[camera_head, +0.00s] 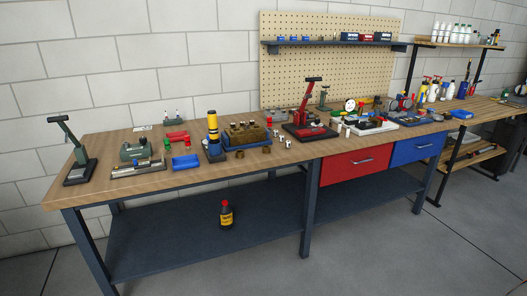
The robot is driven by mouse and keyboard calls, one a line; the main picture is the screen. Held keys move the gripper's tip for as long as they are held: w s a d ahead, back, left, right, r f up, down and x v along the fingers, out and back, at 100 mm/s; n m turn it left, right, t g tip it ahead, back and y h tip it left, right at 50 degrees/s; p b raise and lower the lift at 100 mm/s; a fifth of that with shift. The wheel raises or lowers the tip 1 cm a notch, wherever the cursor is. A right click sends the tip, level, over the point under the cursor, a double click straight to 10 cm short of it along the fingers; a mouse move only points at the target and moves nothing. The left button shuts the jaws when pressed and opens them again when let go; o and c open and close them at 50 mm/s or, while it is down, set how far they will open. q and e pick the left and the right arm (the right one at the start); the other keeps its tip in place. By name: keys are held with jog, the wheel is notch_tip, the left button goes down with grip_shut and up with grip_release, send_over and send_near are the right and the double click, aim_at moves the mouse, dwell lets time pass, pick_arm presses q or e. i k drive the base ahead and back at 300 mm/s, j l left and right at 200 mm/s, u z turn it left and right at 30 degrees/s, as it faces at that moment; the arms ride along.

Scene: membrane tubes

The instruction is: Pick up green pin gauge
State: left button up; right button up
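I cannot make out a green pin gauge for certain at this distance. A small green-topped item (167,142) stands near the right end of a green bench device (134,151) on the left part of the wooden workbench (110,143). More small coloured pieces are crowded around the white dial gauge (350,105) farther right, too small to tell apart. Neither of my grippers is in view.
A blue tray (185,162), a yellow-and-black cylinder (213,130), a red lever press (310,105) and a dark lever press (73,150) stand on the bench. The front left edge is clear.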

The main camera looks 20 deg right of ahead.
aim_at(167, 142)
jog(key=i+l, duration=0.75)
jog(key=i, duration=0.2)
